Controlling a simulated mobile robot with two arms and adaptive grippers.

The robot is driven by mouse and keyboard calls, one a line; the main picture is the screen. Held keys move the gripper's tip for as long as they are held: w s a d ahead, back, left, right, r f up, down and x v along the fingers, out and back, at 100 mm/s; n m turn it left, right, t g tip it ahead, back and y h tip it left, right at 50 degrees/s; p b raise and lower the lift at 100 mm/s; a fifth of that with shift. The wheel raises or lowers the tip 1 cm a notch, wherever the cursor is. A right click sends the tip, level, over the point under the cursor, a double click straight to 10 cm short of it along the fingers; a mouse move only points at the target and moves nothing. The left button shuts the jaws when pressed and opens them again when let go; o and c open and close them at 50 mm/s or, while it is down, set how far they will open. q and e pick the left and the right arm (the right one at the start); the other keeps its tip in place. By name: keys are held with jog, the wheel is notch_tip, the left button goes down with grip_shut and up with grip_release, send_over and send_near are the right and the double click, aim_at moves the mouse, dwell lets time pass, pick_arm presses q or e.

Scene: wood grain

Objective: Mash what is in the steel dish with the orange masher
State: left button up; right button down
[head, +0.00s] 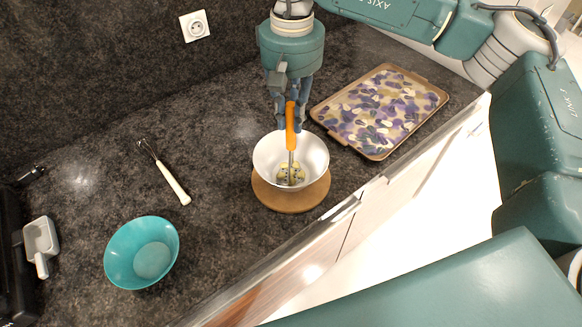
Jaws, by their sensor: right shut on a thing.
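The steel dish (310,150) looks pale and rounded and stands on a round wooden board (292,204) near the counter's front edge. Yellowish-green pieces (284,171) lie at its bottom. The orange masher (291,128) is upright, with its handle up and its grey shaft reaching down into the dish. Its lower end is among the pieces; whether it presses on them I cannot tell. My right gripper (290,118) points down above the dish and is shut on the orange handle. My left gripper is not in view.
A tray with a purple and cream pattern (381,154) lies right of the dish. A white-handled utensil (172,182) and a teal bowl (110,248) are to the left. A grey scoop-like item (41,238) is at the far left. A wall socket (194,25) is behind. The counter between is clear.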

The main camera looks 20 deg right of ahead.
aim_at(291, 103)
jog(key=shift+s+f, duration=0.15)
jog(key=shift+f, duration=0.15)
dwell(0.8)
jog(key=shift+r, duration=0.1)
jog(key=shift+w+r+p, duration=0.15)
jog(key=shift+r+p, duration=0.15)
jog(key=shift+r, duration=0.5)
jog(key=shift+w+r+p, duration=0.1)
jog(key=shift+r+p, duration=0.2)
jog(key=shift+r, duration=0.45)
jog(key=shift+s+r, duration=0.15)
jog(key=shift+r, duration=0.1)
jog(key=shift+r+p, duration=1.25)
jog(key=shift+r, duration=0.9)
